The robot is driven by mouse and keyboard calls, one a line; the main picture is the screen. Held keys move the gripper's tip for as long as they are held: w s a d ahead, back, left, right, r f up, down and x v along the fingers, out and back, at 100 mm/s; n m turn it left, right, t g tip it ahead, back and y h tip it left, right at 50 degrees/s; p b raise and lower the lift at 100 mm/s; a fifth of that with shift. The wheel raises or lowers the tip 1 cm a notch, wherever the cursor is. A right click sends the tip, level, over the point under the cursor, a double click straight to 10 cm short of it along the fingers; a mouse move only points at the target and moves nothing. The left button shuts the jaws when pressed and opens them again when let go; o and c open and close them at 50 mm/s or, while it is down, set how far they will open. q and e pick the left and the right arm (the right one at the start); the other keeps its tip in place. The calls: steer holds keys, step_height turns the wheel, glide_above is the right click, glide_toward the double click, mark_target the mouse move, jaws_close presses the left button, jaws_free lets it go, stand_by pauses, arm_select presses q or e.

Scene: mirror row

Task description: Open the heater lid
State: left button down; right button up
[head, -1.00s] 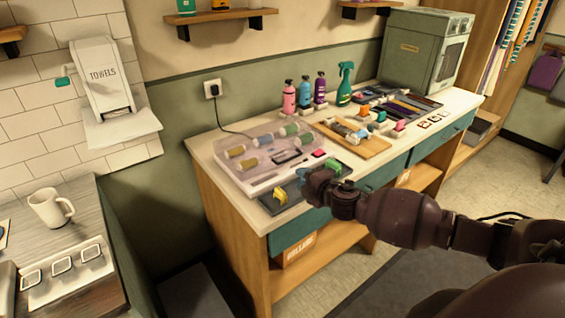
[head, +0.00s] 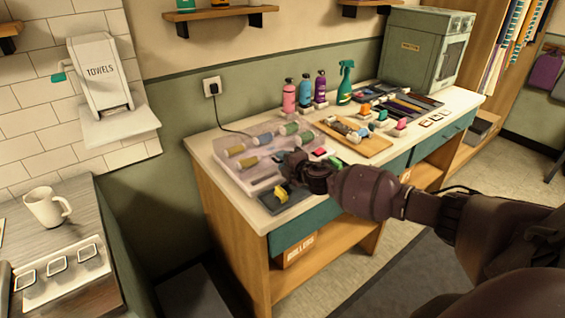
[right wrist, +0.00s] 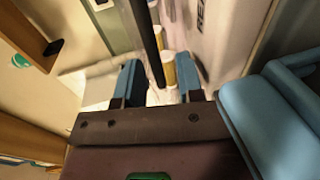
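The heater (head: 257,181) is a pale, see-through case at the left end of the counter in the head view. Olive and green rollers (head: 247,162) show in it, and its lid is hard to tell apart from the body. My right gripper (head: 290,166) is at the heater's front right part, and whether it touches is unclear. In the right wrist view its two blue fingers (right wrist: 158,82) stand apart. A dark bar and yellowish rollers (right wrist: 187,72) show beyond and between them. My left gripper is not in view.
A dark mat with a yellow clip (head: 281,194) lies in front of the heater. A wooden board (head: 373,149) with small items is to the right. Bottles, including a green spray bottle (head: 345,84), stand behind. A green cabinet (head: 410,60) fills the far end.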

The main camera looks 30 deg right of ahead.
steer(key=shift+w, duration=0.35)
steer(key=shift+f, duration=0.1)
jaws_close()
